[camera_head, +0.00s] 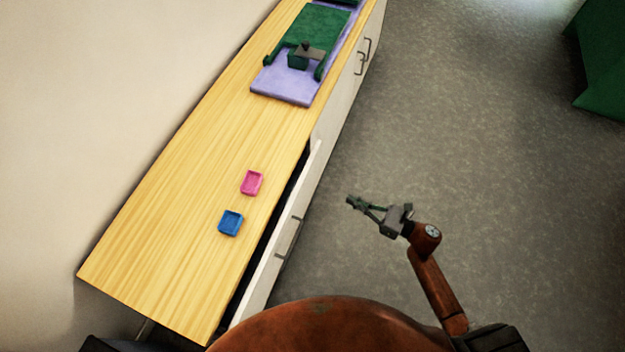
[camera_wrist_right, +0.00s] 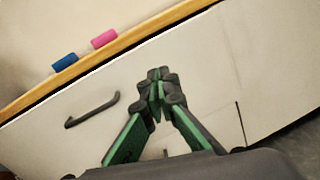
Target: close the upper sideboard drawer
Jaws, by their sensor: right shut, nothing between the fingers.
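The upper sideboard drawer (camera_head: 276,246) is partly open, with a dark gap between its white front and the wooden top of the sideboard (camera_head: 180,200). Its dark handle (camera_head: 289,237) is on the front; the handle also shows in the right wrist view (camera_wrist_right: 92,110), left of my fingers. My right gripper (camera_head: 350,200) is shut and empty, to the right of the drawer front and apart from it. In the right wrist view the fingertips (camera_wrist_right: 158,78) are together, pointing at the white front. My left gripper is not in view.
A green device on a lilac mat (camera_head: 283,86) stands farther back. Other handles (camera_head: 362,57) are on the far fronts. Grey floor to the right is clear; a green object (camera_head: 600,60) stands at the far right.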

